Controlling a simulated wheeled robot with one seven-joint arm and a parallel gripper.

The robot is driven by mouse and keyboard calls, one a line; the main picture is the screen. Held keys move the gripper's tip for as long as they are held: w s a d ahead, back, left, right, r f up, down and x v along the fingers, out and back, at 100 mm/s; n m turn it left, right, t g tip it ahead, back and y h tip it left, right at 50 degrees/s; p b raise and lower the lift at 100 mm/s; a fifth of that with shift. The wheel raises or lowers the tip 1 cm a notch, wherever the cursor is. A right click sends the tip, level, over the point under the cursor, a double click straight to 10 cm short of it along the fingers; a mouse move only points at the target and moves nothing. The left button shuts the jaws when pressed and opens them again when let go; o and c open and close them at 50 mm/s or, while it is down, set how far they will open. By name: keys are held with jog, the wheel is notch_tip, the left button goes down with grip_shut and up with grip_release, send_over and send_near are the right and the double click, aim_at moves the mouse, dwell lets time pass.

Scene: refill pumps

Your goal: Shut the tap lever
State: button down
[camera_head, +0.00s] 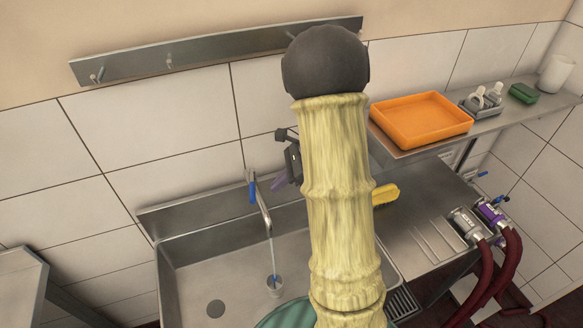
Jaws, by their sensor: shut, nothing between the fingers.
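The tap (262,205) stands at the back of the sink, with a blue lever (252,192) on its left side pointing roughly up and down.
The steel sink (185,285) has a drain and a partly hidden green item (286,313). A yellow brush (385,194) lies on the counter right of my arm. An orange tray (420,119) sits on the shelf. Hose couplings (468,224) stand at right. A hook rail (215,52) is above.

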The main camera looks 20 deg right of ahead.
aim_at(252, 184)
jog(key=a, duration=0.1)
jog(key=w+a+p, duration=0.1)
jog(key=a, duration=0.1)
jog(key=shift+a+f, duration=0.1)
jog(key=shift+f, duration=0.1)
jog(key=shift+w, duration=0.2)
